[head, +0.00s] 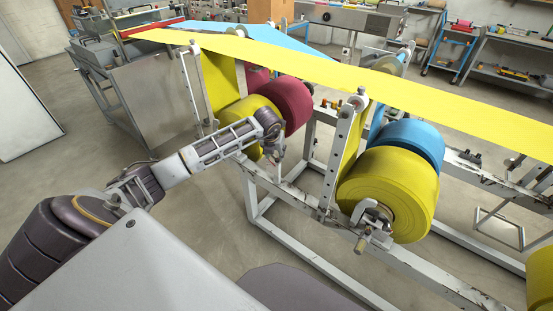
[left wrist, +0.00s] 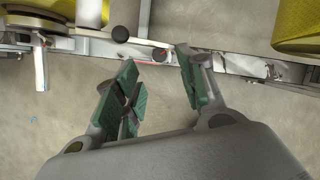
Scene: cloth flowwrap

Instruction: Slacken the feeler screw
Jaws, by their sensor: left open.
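My left gripper (head: 279,150) reaches in from the left and is in front of the machine's white frame rail, beside the left yellow roll. In the left wrist view its green-padded fingers (left wrist: 158,76) are spread apart with nothing between them. Just beyond the fingertips, a round dark part with a red mark (left wrist: 159,55) sits at the rail. A black knob (left wrist: 120,34) is to its left. I cannot tell which of these, if either, is the feeler screw. The gripper hides this part of the rail in the head view. My right gripper is not in view.
The white frame rail (head: 300,192) runs across the machine. A yellow roll (head: 391,186) with a metal clamp (head: 372,217), a blue roll (head: 414,138) and a dark red roll (head: 284,101) hang on it. A yellow web (head: 300,70) passes overhead. Floor in front is clear.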

